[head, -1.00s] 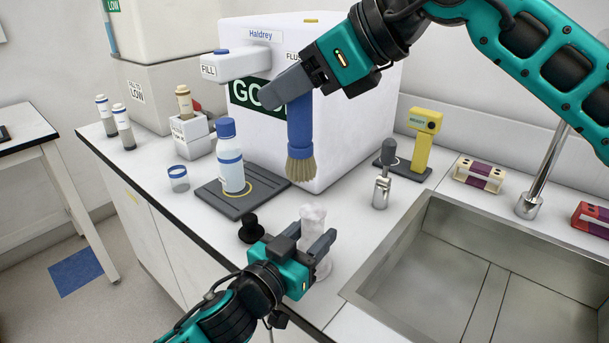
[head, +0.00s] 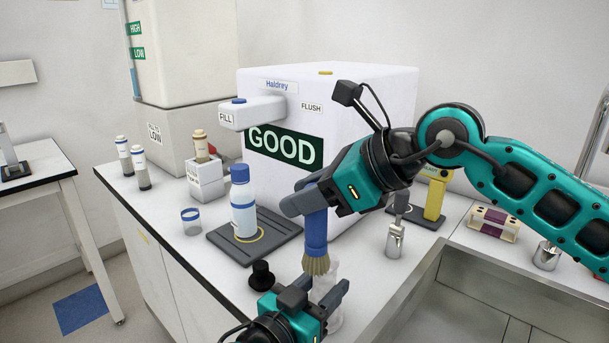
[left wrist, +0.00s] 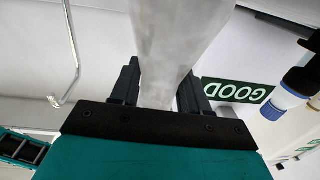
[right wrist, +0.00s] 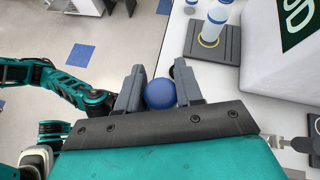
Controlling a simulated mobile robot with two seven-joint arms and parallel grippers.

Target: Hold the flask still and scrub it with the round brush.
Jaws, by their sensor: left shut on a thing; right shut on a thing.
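My left gripper (head: 322,297), at the bottom of the head view, is shut on the clear flask (head: 331,285), which stands on the counter. The pale flask body fills the space between its fingers in the left wrist view (left wrist: 172,50). My right gripper (head: 308,199) is above and is shut on the blue handle of the round brush (head: 316,232). The brush points down, its tan bristles overlapping the upper flask in the head view; I cannot tell whether they touch. The rounded blue handle end shows between the right fingers in the right wrist view (right wrist: 160,94).
A black stopper (head: 262,275) stands left of the flask. A blue-capped bottle (head: 243,215) stands on a dark pad behind. The white machine marked GOOD (head: 350,110) is at the back. The sink (head: 450,290) is at right, with a metal-necked item (head: 394,241) beside it.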

